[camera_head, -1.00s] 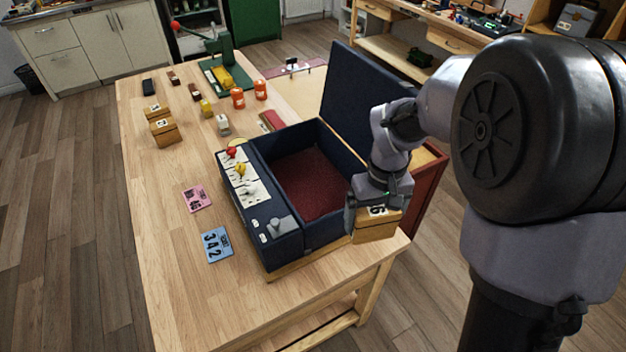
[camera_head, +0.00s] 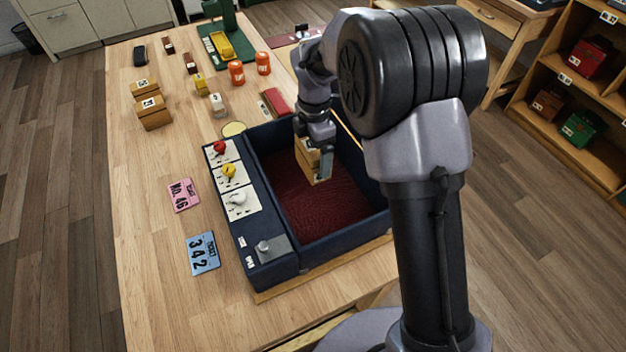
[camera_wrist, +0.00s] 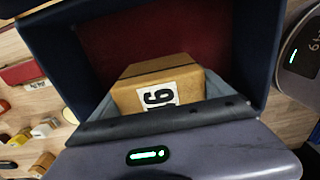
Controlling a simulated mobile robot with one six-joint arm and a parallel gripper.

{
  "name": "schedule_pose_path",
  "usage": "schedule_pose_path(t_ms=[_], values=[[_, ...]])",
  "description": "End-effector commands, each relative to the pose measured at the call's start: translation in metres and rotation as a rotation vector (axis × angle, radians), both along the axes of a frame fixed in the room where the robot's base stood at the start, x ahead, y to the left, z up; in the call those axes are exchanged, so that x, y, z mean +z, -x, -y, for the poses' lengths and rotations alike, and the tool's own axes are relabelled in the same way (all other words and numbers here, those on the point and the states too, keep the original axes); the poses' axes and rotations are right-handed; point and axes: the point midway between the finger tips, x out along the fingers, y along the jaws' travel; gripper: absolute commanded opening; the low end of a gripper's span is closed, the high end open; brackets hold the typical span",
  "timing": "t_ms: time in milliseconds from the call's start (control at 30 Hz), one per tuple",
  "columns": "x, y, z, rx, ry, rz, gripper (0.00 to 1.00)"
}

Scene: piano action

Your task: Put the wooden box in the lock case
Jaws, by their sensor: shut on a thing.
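The wooden box (camera_head: 308,158) is held by my gripper (camera_head: 315,143) over the red-lined inside of the lock case (camera_head: 325,212). The lock case is dark blue, open, and has a control strip along its left side. In the wrist view the box (camera_wrist: 158,82) bears a white label reading 16 or 91, with the red lining behind it. My gripper's jaws (camera_wrist: 165,112) are shut on the box. Whether the box touches the case floor cannot be told.
Two other wooden boxes (camera_head: 151,108) stand at the table's left. A pink tag (camera_head: 184,195) and a blue 342 tag (camera_head: 202,254) lie left of the case. Orange jars (camera_head: 237,72) and small blocks stand behind. The table's left front is clear.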

Motion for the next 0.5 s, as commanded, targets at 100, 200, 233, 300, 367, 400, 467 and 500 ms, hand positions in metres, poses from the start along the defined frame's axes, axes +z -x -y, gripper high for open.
schedule_pose_path(t_ms=[100, 200, 233, 300, 367, 400, 467, 500], values=[[-0.018, 0.0, 0.0, -0.001, 0.0, 0.0, 0.4], [-0.038, 0.001, 0.0, -0.002, 0.001, -0.002, 0.4], [-0.045, 0.001, 0.0, -0.002, 0.0, -0.001, 0.4], [-0.062, 0.001, 0.0, -0.002, 0.0, -0.002, 0.4], [-0.072, 0.001, 0.0, -0.002, -0.001, -0.001, 0.4], [-0.079, 0.0, 0.0, -0.002, 0.0, 0.0, 0.4], [-0.093, 0.001, 0.0, -0.003, 0.0, -0.001, 0.4], [-0.102, 0.001, 0.0, -0.003, 0.0, -0.001, 0.4]])
